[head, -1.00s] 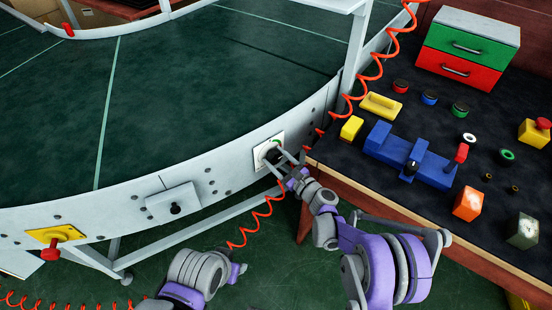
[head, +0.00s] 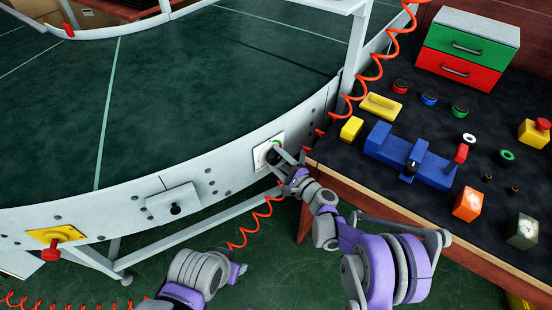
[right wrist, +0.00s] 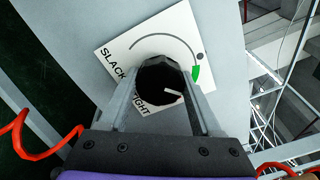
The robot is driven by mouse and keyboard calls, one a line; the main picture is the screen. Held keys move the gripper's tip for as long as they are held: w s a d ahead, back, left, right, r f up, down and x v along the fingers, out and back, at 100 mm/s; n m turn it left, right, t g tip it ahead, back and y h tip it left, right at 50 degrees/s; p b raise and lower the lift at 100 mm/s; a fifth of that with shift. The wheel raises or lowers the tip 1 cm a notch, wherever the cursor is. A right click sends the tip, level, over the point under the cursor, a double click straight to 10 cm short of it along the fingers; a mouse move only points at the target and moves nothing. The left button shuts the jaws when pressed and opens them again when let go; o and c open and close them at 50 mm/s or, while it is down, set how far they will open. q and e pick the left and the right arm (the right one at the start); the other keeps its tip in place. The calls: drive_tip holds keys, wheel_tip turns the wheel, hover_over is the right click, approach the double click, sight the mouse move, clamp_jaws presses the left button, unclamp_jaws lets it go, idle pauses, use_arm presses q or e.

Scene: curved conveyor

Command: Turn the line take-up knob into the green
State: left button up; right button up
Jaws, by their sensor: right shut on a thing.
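The take-up knob (right wrist: 158,82) is black and faceted, on a white dial plate (right wrist: 186,30) on the conveyor's side wall. In the head view the plate (head: 261,155) shows, with the dark knob partly behind my fingers. My right gripper (right wrist: 163,92) is shut on the knob, one finger on each side. The plate reads SLACK at left; a lower word is partly hidden, with "IGHT" showing. A dark arc ends at a green mark (right wrist: 195,73) on the right. The knob's white pointer (right wrist: 174,92) points right and slightly down, below the green mark.
A coiled red hose (head: 376,70) hangs near my right gripper. The workbench (head: 330,153) stands close on the right, with a blue fixture (head: 430,168) and several buttons. Along the conveyor wall (head: 115,211) are a small box with a black knob (head: 175,209) and a red knob (head: 50,253).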

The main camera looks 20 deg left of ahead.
idle(0.3)
drive_tip(key=o, duration=1.4)
drive_tip(key=shift+c, duration=0.2)
drive_tip(key=v, duration=1)
drive_tip(key=shift+s+d+p, duration=0.25)
drive_tip(key=shift+d+p, duration=0.1)
drive_tip(key=shift+p, duration=0.1)
